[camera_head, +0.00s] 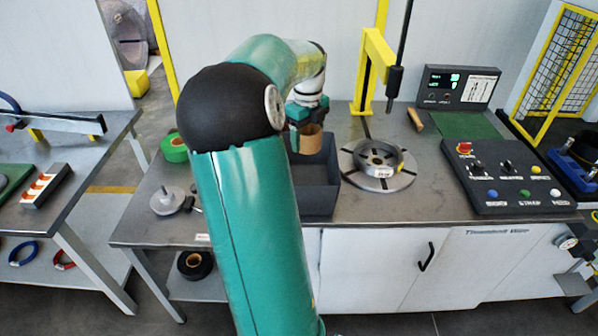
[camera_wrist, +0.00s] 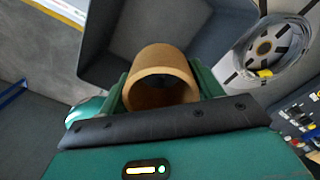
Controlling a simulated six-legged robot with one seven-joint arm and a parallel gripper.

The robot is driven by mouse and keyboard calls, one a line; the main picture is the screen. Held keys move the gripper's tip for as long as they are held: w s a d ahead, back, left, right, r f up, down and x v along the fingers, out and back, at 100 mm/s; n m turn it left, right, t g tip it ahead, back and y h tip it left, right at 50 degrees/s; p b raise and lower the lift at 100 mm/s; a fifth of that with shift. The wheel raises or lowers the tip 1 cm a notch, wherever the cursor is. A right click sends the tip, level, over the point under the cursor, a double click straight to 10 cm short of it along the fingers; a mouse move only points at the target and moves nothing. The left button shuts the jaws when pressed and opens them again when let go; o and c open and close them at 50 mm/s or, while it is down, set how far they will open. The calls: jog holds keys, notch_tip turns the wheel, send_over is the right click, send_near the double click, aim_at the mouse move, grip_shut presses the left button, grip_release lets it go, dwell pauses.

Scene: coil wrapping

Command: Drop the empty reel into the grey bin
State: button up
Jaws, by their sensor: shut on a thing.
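The empty reel (camera_head: 309,139) is a brown cardboard-like tube, held in my gripper (camera_head: 308,132). In the wrist view the reel (camera_wrist: 160,76) sits between the green fingers of my gripper (camera_wrist: 162,88), with its hollow end facing the camera. My gripper is shut on it. The grey bin (camera_head: 318,200) is an open dark box on the bench, and the reel appears over its opening in the head view. The bin wall (camera_wrist: 100,40) also shows behind the reel in the wrist view. My arm hides the bin's left part in the head view.
A round slotted turntable (camera_head: 350,170) with a metal coil (camera_head: 380,158) stands right of the bin, below a yellow post (camera_head: 365,70). A control panel (camera_head: 510,180) is farther right. A green tape roll (camera_head: 174,147) and a grey spool (camera_head: 168,199) lie left of my arm.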

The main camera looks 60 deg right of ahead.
jog(key=shift+a, duration=0.2)
jog(key=shift+a+f, duration=0.1)
jog(key=shift+f, duration=2.75)
jog(key=o, duration=1.2)
jog(key=shift+c, duration=0.2)
notch_tip(320, 180, up, 14)
